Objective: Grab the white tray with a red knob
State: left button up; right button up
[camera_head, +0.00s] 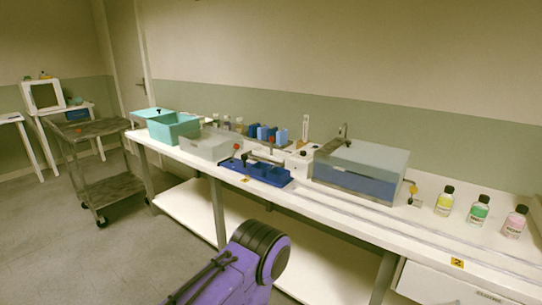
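I cannot clearly make out a white tray with a red knob. A small white piece (296,160) stands mid-table behind a blue tray (256,174), with small red knob-like spots (299,144) by it. More red knob-like spots (236,146) show at the left end of the blue tray. These parts are too small to tell which belongs to what. A purple arm link of mine with a dark joint comes up from the bottom, in front of the table. Neither of my grippers is in view.
The long white table (330,198) also carries a teal bin (174,128), a grey box (208,146), a large grey-blue box (361,170) and bottles with yellow (444,201), green (478,211) and pink (515,222) contents. A grey cart (107,190) stands left; floor before the table is clear.

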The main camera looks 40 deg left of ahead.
aim_at(278, 156)
jog(key=u, duration=2.55)
jog(key=i, duration=3.05)
jog(key=z, duration=3.1)
